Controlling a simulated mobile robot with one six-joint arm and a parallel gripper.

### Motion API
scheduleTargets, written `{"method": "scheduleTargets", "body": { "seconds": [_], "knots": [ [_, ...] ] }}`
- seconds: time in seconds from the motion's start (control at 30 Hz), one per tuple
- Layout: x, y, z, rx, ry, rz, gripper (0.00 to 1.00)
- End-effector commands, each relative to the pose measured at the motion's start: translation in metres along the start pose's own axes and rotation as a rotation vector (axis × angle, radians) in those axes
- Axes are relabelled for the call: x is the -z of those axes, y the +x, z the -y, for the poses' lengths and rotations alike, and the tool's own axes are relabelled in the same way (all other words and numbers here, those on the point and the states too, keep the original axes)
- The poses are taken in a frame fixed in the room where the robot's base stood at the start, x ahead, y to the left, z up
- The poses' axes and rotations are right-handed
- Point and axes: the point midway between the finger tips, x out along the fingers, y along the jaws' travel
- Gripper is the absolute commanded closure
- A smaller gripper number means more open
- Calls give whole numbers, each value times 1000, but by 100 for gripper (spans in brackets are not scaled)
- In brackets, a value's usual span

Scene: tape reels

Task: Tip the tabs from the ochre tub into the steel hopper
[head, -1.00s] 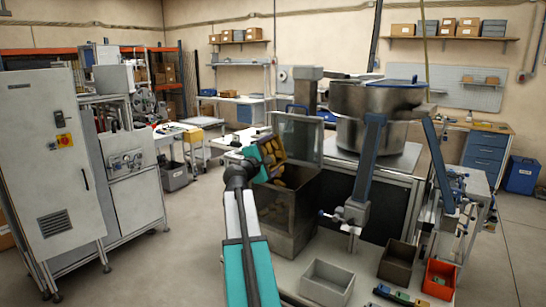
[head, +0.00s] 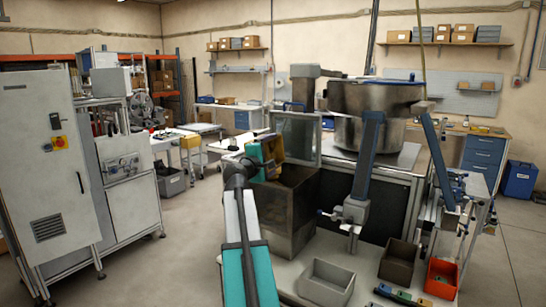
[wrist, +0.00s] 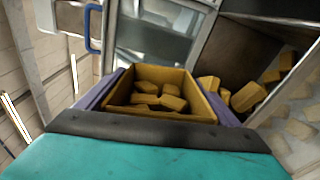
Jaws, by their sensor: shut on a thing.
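The ochre tub (wrist: 165,111) is between the two purple fingers of my gripper (wrist: 160,100) in the wrist view. Several ochre tabs (wrist: 150,97) show inside it. In the head view, my gripper (head: 262,158) holds the tub (head: 271,147) tilted at the top of the steel hopper (head: 288,214). The hopper is an open-topped box with a clear lid (head: 299,135) raised behind it. More tabs (wrist: 248,97) show beyond the tub's right side in the wrist view, in the hopper area; whether some are in the air I cannot tell.
A large steel bowl (head: 350,132) stands on a machine right of the hopper. A grey bin (head: 326,282), a brown bin (head: 398,262) and an orange bin (head: 441,277) sit on the front bench. A grey cabinet (head: 45,160) stands at the left, with open floor between.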

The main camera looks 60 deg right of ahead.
Motion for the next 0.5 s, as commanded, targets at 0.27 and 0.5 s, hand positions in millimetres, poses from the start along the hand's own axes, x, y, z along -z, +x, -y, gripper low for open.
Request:
{"method": "scheduleTargets", "body": {
  "seconds": [0.27, 0.5],
  "knots": [
    [-3, 0, 4, 0, 70, 0, 46],
    [-8, 0, 3, -1, 137, 1, 46]
  ]
}}
